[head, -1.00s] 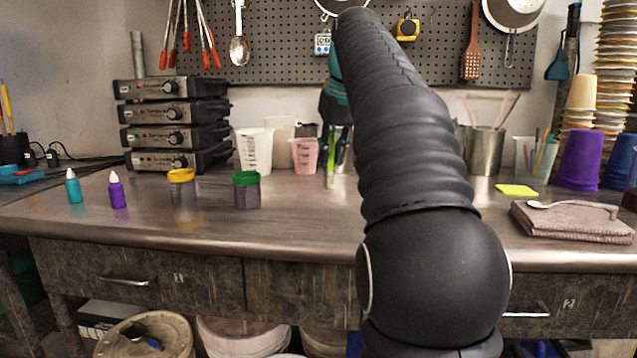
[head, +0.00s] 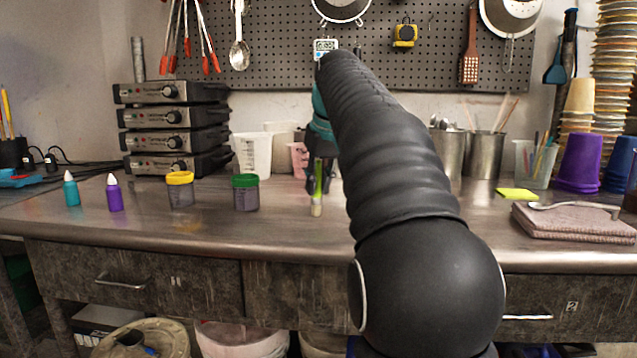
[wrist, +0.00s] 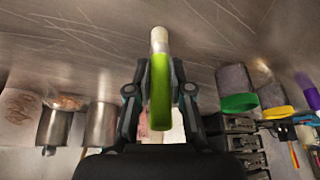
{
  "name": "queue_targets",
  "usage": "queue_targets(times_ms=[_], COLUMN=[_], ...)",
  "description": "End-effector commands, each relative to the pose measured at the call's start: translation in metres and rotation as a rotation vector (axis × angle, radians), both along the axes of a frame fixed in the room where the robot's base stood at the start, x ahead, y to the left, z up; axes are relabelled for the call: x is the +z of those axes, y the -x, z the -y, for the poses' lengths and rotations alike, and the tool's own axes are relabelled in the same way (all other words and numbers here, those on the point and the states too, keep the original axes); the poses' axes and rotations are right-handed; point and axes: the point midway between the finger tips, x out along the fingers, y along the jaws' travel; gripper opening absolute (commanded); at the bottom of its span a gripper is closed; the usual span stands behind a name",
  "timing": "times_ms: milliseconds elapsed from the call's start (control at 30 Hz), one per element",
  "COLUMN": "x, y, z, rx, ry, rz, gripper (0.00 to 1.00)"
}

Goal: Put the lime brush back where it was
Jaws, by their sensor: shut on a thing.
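The lime brush (head: 318,190) has a bright green handle and a pale lower end. It hangs upright from my gripper (head: 320,166), over the bench left of the picture's middle. The wrist view shows the green handle (wrist: 160,85) between the two fingers, with the pale end pointing away from my gripper (wrist: 160,96). My gripper is shut on the handle. I cannot tell whether the pale end touches the bench. My arm hides part of the bench behind it.
A jar with a green lid (head: 246,195) and one with a yellow lid (head: 180,192) stand left of the brush. A white beaker (head: 250,155) and a pink cup (head: 299,160) are behind. Steel cans (head: 485,155) and a folded cloth (head: 570,224) are at right. The bench front (head: 270,235) is clear.

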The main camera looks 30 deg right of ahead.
Motion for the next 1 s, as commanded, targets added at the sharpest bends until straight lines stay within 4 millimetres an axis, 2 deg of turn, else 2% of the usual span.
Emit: queue_targets(times_ms=[33,67,133,433,567,1000], x=[-0.002,-0.001,-0.001,0.000,0.008,0.083], y=[0.000,0.000,0.000,0.000,0.002,0.033], z=[0.000,0.000,0.000,0.000,0.000,-0.002], rx=[0.000,0.000,0.000,0.000,0.000,0.000], ry=[0.000,0.000,0.000,0.000,0.001,0.001], rz=[0.000,0.000,0.000,0.000,0.002,0.002], gripper=[0.00,0.28,0.45,0.45,0.45,0.45])
